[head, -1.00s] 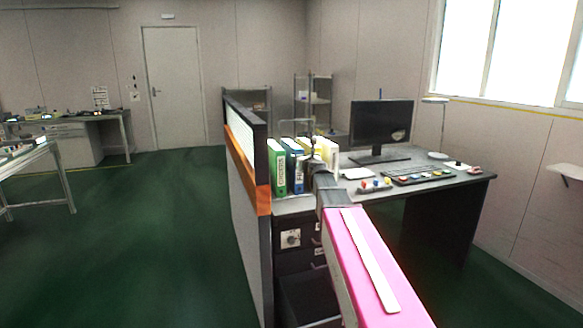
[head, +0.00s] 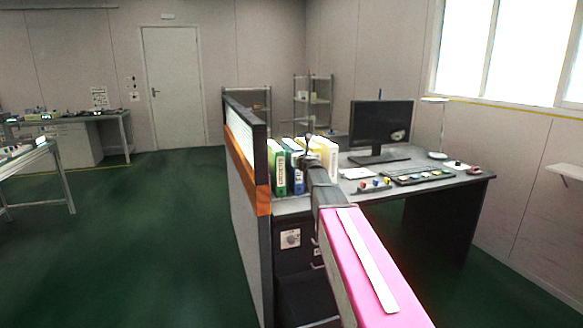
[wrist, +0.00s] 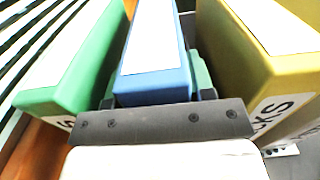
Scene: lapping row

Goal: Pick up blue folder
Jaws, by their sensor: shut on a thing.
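The blue folder (wrist: 153,82) stands between a green folder and a yellow one in the wrist view. My gripper (wrist: 155,98) is shut on the blue folder, with a finger on each side of its spine end. In the head view the blue folder (head: 297,180) shows as a thin strip right of the green folder, partly hidden by my arm. My gripper is mostly hidden there behind my own arm.
The green folder (wrist: 75,70) is close on the left and the yellow folder (wrist: 262,62) close on the right. An orange-trimmed partition (head: 248,165) borders the desk's left side. A monitor (head: 381,128) and keyboard (head: 415,176) stand farther right on the desk (head: 440,192).

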